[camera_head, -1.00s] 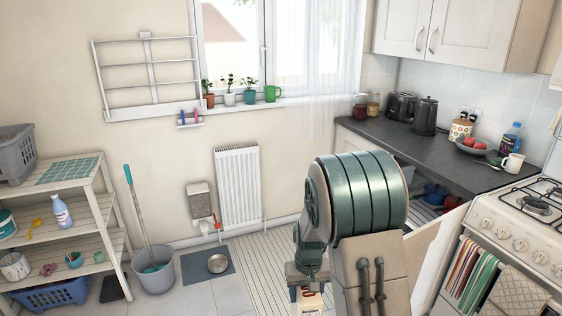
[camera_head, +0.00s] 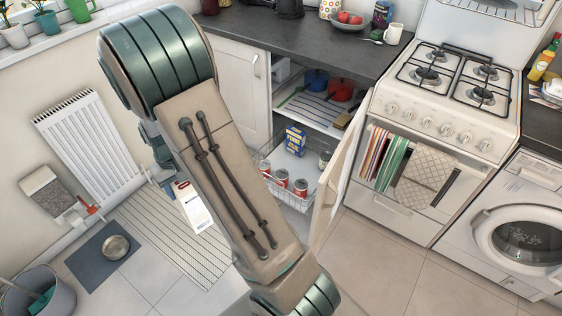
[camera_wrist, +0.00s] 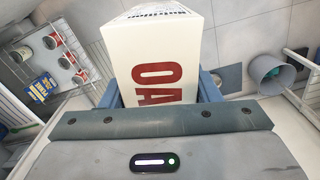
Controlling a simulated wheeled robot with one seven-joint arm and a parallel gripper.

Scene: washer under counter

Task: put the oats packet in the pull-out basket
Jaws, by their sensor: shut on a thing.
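The oats packet (camera_head: 196,209) is white with red "OA" lettering. It hangs low beside my arm in the head view and fills the top middle of the wrist view (camera_wrist: 158,50). My gripper (camera_wrist: 158,88) is shut on it, with a blue finger on each side. The pull-out basket (camera_head: 288,201) is a white wire basket, drawn out of the open cupboard, to the right of the packet. It holds a blue-and-yellow box (camera_head: 295,139) and several red-and-white cans (camera_head: 300,187). My arm hides the basket's left part and most of the gripper in the head view.
An open cupboard door (camera_head: 337,180) stands close right of the basket. The shelf above holds a blue pot (camera_head: 317,79) and a red pot (camera_head: 341,90). The stove (camera_head: 440,130) is at right. A radiator (camera_head: 88,135), a dark mat (camera_head: 100,255) and a bucket (camera_head: 45,295) are at left.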

